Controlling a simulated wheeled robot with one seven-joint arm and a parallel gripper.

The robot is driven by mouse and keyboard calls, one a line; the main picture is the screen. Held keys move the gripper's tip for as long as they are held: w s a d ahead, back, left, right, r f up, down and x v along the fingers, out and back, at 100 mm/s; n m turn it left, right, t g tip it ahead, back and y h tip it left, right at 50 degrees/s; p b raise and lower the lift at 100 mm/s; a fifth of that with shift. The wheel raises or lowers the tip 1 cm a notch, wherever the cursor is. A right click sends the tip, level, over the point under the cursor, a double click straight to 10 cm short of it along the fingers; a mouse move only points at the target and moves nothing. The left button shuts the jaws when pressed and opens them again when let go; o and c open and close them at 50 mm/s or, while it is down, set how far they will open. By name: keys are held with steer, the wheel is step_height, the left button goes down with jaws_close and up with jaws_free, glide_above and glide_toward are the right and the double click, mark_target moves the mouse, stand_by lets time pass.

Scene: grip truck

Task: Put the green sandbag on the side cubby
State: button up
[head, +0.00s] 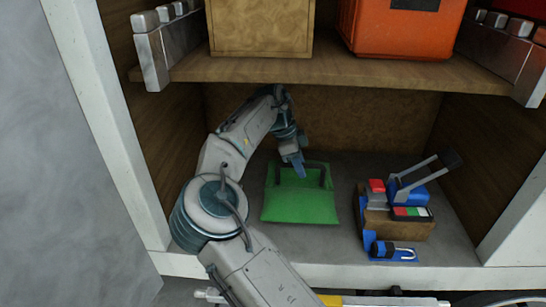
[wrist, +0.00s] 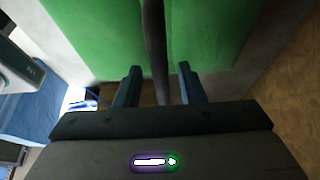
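The green sandbag (head: 300,206) lies on the grey floor of the lower cubby (head: 400,172), left of centre. A dark strap handle stands up along its back edge. My gripper (head: 297,170) is at that handle, above the back part of the bag. In the wrist view the green sandbag (wrist: 210,30) fills the top. The dark handle (wrist: 153,45) runs between the two fingers of my gripper (wrist: 159,70). The fingers are apart, with a gap on each side of the handle. My arm hides the left part of the cubby.
A wooden block with red, blue and green tools (head: 395,215) stands right of the sandbag. A wooden shelf (head: 350,72) above holds a wooden box (head: 260,28) and an orange case (head: 400,30). White frame posts (head: 110,130) bound the opening. Bare floor lies between bag and tools.

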steer(key=v, duration=0.4)
steer(key=a, duration=1.2)
steer(key=shift+s+f, duration=0.1)
